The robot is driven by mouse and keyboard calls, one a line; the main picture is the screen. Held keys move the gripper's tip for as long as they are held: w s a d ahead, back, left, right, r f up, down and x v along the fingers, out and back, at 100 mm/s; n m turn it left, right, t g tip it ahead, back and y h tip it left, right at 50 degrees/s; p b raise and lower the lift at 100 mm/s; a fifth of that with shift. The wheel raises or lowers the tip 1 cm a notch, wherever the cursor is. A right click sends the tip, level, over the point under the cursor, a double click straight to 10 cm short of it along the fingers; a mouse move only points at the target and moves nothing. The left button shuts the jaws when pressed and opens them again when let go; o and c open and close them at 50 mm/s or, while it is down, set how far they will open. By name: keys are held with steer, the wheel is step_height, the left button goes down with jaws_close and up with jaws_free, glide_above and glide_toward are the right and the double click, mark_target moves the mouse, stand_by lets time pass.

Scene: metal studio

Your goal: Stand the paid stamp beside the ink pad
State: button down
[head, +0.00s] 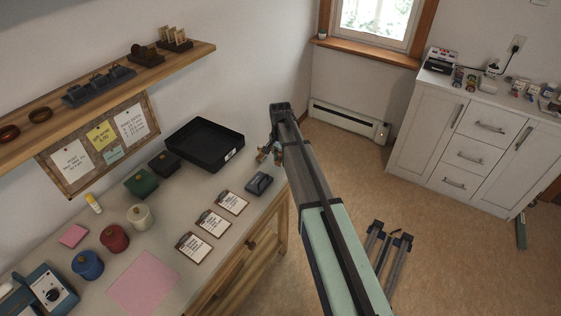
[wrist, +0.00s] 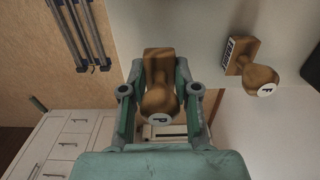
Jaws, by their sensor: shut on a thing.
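My gripper (head: 276,150) is shut on a wooden stamp (wrist: 158,88) with a white "P" disc on its round knob. In the wrist view the stamp sits between the two fingers of my gripper (wrist: 160,100), its knob towards the camera. A dark blue-grey block (head: 259,183), which may be the ink pad, rests near the table's right edge, below my gripper in the head view. The held stamp's printing face is hidden.
A black tray (head: 192,150) stands at the back of the table (head: 180,200). Black (head: 163,162) and green (head: 140,182) boxes stand left of it. Several cards, including a front one (head: 193,247), lie along the front. A shelf (head: 105,92) hangs above.

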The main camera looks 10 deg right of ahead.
mark_target(280, 150)
steer(key=shift+f, duration=1.25)
steer(key=shift+f, duration=0.2)
steer(key=c, duration=0.9)
jaws_free()
steer(key=shift+o, duration=0.2)
steer(key=shift+r, duration=0.15)
step_height(280, 150, up, 12)
steer(key=b, duration=0.3)
steer(key=shift+r, duration=0.1)
steer(key=shift+r, duration=0.1)
